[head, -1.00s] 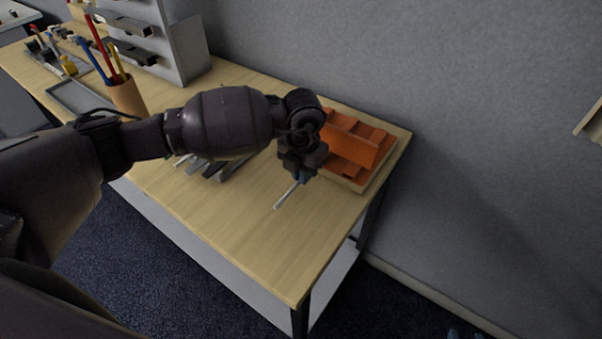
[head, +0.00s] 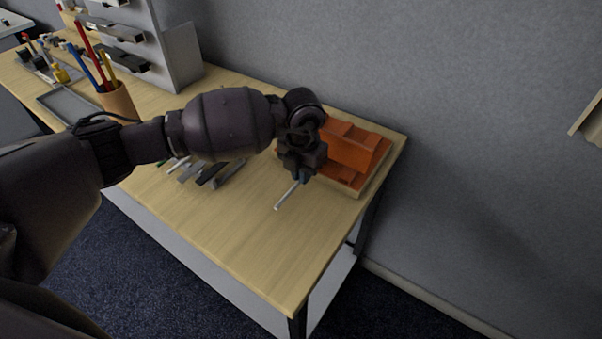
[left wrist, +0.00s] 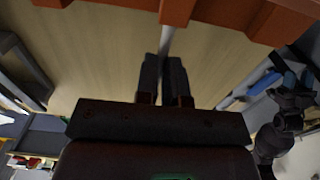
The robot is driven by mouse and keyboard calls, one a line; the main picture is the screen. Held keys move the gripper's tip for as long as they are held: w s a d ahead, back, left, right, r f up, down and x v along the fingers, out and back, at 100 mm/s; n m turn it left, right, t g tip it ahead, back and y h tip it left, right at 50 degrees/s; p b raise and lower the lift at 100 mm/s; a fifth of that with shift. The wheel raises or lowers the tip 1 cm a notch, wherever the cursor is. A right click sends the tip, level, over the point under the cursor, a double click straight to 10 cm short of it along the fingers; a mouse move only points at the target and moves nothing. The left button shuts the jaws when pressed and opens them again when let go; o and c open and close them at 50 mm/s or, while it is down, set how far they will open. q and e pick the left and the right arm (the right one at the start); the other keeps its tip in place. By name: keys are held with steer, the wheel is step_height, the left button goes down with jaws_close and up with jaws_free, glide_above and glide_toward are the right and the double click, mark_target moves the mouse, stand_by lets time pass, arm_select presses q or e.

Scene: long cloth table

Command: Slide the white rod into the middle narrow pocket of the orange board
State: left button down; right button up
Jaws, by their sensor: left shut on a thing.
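The orange board (head: 352,155) stands at the far right end of the table, with stepped blocks on its top. My left gripper (head: 301,177) is beside its left front side and hides part of it. The gripper is shut on the white rod (head: 286,196), which sticks out tilted toward the table's front. In the left wrist view the rod (left wrist: 167,42) runs out from between the two dark fingers (left wrist: 165,75) up to the edge of the orange board (left wrist: 228,13). I cannot tell whether it touches the board. The middle pocket cannot be made out. A dark gripper with bluish tips, apparently my right one (left wrist: 292,88), shows at the right there.
Dark and grey bars (head: 210,173) lie on the table (head: 240,225) left of the board, under my left arm. A pencil cup (head: 118,100), a grey tray (head: 68,103) and a shelf unit (head: 150,50) stand farther left. The table's front right is clear; a wall rises behind.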

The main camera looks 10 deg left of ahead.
arm_select(q)
steer(key=shift+w, duration=0.1)
arm_select(e)
steer(key=shift+w, duration=0.1)
arm_select(q)
steer(key=shift+w+d, duration=0.15)
steer(key=shift+w, duration=0.15)
arm_select(e)
steer(key=shift+w+a+r, duration=0.1)
steer(key=shift+w, duration=0.2)
arm_select(q)
steer(key=shift+w+b, duration=0.15)
steer(key=shift+b, duration=0.15)
arm_select(e)
steer(key=shift+s, duration=0.1)
arm_select(q)
steer(key=shift+w+d, duration=0.2)
steer(key=shift+w, duration=0.35)
arm_select(e)
steer(key=shift+s+f, duration=0.55)
steer(key=shift+f, duration=0.35)
arm_select(q)
steer(key=shift+w+d+b, duration=0.1)
steer(key=shift+b, duration=0.2)
steer(key=c, duration=1.2)
jaws_free()
steer(key=shift+o, duration=0.3)
arm_select(e)
steer(key=shift+w+r, duration=0.45)
steer(key=shift+w, duration=0.15)
